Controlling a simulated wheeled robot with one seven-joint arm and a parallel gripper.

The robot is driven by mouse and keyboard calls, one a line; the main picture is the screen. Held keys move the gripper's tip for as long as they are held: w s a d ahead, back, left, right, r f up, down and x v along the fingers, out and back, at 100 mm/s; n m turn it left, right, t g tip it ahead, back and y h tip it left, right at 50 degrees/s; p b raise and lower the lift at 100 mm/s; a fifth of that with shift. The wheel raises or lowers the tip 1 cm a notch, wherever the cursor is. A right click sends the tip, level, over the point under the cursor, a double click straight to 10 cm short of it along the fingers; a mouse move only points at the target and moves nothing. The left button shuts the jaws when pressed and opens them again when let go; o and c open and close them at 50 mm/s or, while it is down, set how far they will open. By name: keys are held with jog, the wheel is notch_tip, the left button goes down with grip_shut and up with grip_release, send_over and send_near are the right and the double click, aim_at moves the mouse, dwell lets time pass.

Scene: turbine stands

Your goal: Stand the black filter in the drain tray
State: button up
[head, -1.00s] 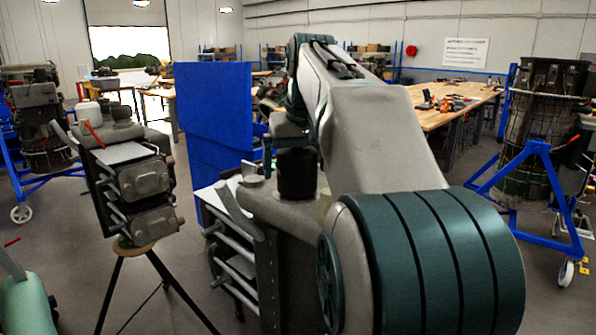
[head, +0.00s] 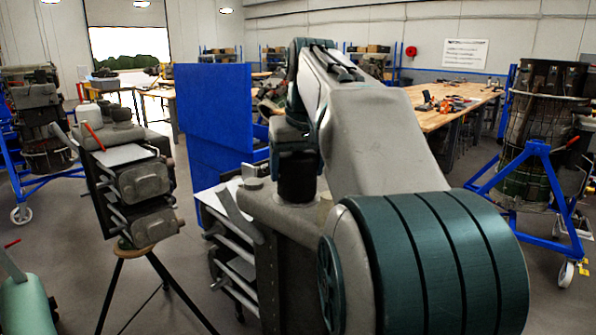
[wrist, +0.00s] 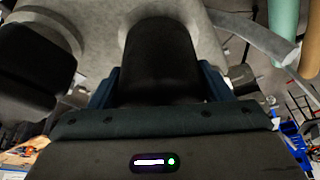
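The black filter (head: 297,182) is an upright dark cylinder at the grey metal housing (head: 285,208), in the middle of the head view. In the wrist view the black filter (wrist: 160,62) fills the space between my two teal fingers. My gripper (head: 296,158) is around the filter's upper part, with the fingers close against both sides and no clear gap. Whether the filter's foot rests on the housing is hard to tell. I cannot make out the drain tray for certain; my arm hides much of the area to the right.
A second dark cylinder (wrist: 38,62) sits beside the filter at the left of the wrist view. A blue panel (head: 213,110) stands behind the housing. A tripod with a grey engine part (head: 142,182) is at the left. A blue wheeled stand (head: 530,185) is at the right.

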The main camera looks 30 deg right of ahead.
jog(key=c, duration=0.4)
jog(key=shift+r, duration=0.1)
jog(key=shift+r+p, duration=0.6)
jog(key=shift+p, duration=0.1)
jog(key=shift+r+p, duration=0.8)
